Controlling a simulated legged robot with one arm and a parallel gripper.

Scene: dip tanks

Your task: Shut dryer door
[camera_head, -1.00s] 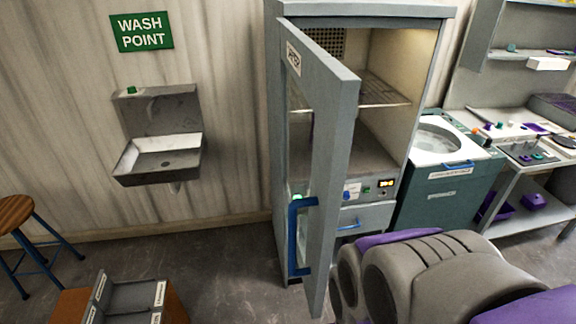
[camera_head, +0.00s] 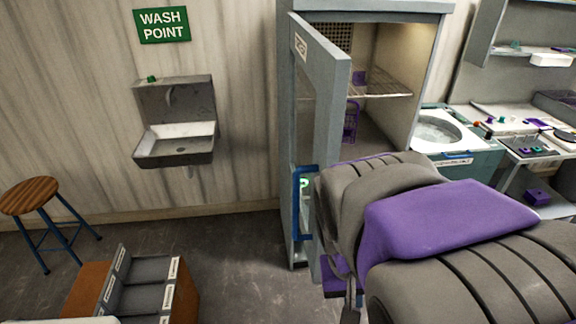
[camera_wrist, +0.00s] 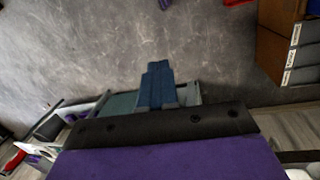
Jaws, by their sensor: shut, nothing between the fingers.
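The grey dryer cabinet (camera_head: 432,60) stands open in the head view, its inside lit. Its tall grey door (camera_head: 334,120), with a glass panel and a label, swings out on the left side. The door's blue handle (camera_head: 297,215) is low on its outer face. Inside are a wire shelf (camera_head: 385,90), a small purple item (camera_head: 358,77) on it and a purple rack (camera_head: 351,120) below. My arm covers the lower front of the dryer. My gripper (camera_wrist: 158,72) shows as blue fingers, shut and empty, over floor in the wrist view. Its contact with the door cannot be seen.
A wash basin (camera_head: 175,145) hangs on the left wall. A wooden stool (camera_head: 30,195) and a divided brown box (camera_head: 185,290) stand on the floor. A round tub machine (camera_head: 450,135) and a bench (camera_head: 520,125) are at right. Floor before the basin is clear.

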